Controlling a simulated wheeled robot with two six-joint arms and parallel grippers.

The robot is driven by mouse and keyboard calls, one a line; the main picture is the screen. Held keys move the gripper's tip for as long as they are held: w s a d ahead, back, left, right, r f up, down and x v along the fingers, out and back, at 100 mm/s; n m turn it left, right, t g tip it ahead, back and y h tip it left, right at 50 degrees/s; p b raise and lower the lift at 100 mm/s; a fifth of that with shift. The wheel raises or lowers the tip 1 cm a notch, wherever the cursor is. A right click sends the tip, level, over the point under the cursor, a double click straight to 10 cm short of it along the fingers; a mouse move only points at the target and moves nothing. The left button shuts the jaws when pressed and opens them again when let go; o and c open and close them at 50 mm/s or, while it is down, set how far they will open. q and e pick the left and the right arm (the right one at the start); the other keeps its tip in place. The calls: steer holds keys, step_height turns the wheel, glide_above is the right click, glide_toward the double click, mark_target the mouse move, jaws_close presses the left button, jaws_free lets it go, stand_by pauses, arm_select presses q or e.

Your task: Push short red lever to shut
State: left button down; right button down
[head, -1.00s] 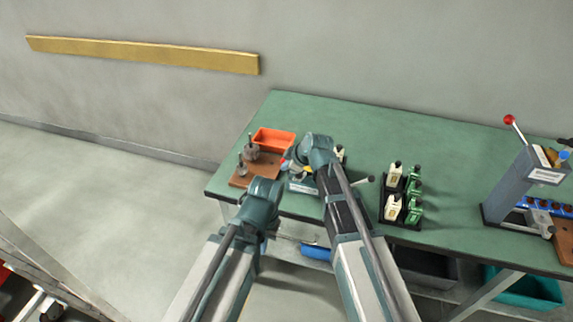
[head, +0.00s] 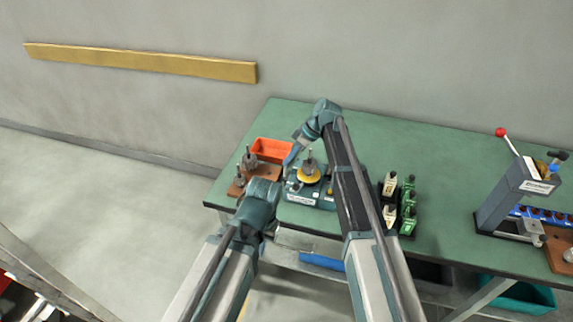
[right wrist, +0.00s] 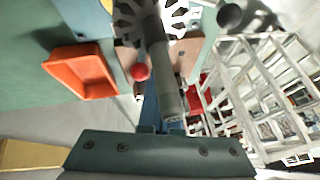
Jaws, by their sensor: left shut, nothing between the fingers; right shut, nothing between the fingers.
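A winding fixture (head: 310,199) with a teal base stands at the table's front edge. An armature with an upright shaft (head: 309,160) and a yellow ring (head: 309,176) sits on it. In the right wrist view a small red ball knob (right wrist: 138,72), likely the short red lever's end, shows beside the grey shaft (right wrist: 164,75). My right gripper (head: 289,165) is shut and empty at the fixture's left side; its blue finger shows in the right wrist view (right wrist: 150,106), partly hidden by the shaft. My left gripper (head: 268,234) is shut and empty, low in front of the table edge.
An orange bin (head: 272,150) and a brown board (head: 262,173) with armatures lie left of the fixture. A rack of white and green bottles (head: 390,216) stands right. A press (head: 515,190) with a long red-knobbed lever (head: 502,132) stands far right. The table's back is clear.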

steer(key=shift+w+d+f, duration=0.1)
steer(key=shift+w+d, duration=0.1)
steer(key=shift+w, duration=0.35)
steer(key=shift+w+d, duration=0.2)
steer(key=shift+w, duration=0.35)
arm_select(q)
steer(key=shift+f+b, duration=0.3)
arm_select(e)
steer(key=shift+w+d+f, duration=0.15)
steer(key=shift+w+d, duration=0.1)
steer(key=shift+w, duration=0.55)
arm_select(q)
steer(key=shift+s, duration=0.1)
arm_select(e)
steer(key=shift+w+d, duration=0.1)
steer(key=shift+w, duration=0.15)
